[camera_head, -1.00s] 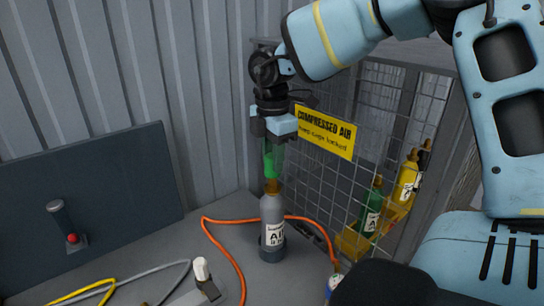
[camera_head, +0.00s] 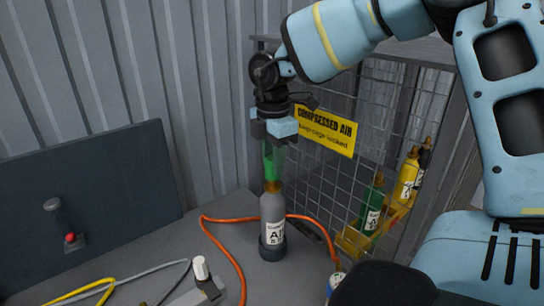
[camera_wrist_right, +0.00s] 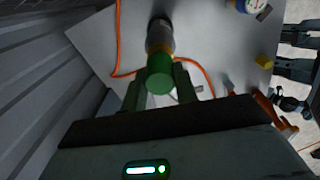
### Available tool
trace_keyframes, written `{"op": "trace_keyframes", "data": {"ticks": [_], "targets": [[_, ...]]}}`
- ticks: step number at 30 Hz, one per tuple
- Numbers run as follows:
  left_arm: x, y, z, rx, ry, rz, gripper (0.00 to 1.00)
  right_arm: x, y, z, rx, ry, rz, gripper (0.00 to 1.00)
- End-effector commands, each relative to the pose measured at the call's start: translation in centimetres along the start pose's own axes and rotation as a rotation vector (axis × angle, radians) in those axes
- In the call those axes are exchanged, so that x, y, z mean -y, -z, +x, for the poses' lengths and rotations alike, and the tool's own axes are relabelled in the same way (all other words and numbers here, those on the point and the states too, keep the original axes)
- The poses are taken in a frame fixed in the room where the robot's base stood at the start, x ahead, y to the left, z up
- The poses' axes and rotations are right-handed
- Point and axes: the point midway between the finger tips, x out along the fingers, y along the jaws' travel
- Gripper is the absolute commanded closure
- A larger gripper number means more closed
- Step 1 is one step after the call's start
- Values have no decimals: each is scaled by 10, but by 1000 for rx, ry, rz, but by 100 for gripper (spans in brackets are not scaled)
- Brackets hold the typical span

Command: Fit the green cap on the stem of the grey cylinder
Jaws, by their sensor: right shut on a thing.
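The grey cylinder (camera_head: 272,215) stands upright in a dark round holder (camera_head: 272,250) on the bench, with a white label and a brass stem (camera_head: 272,186) on top. My right gripper (camera_head: 273,160) points down above it, shut on the green cap (camera_head: 269,172). The cap is directly over the stem, and its lower end looks to meet the stem top; I cannot tell whether it is seated. In the right wrist view the cap (camera_wrist_right: 160,74) sits between the fingers, with the cylinder (camera_wrist_right: 160,38) beyond, partly hidden by it. My left gripper is not in view.
An orange hose (camera_head: 225,245) curves around behind the cylinder. A wire cage (camera_head: 325,190) with a yellow sign (camera_head: 326,130) and green and yellow bottles stands at the right. A dark panel (camera_head: 110,190) is at the left. A white-knobbed device (camera_head: 201,270) sits in front.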

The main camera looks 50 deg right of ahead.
Motion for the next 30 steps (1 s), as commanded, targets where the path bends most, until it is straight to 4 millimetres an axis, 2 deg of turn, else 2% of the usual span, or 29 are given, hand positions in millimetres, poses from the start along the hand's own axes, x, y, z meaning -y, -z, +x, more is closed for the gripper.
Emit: {"op": "trace_keyframes", "data": {"ticks": [13,30], "targets": [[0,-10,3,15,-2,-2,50,0,0,12,0,0,1,94],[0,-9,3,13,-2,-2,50,0,0,12,0,-1,0,94]]}}
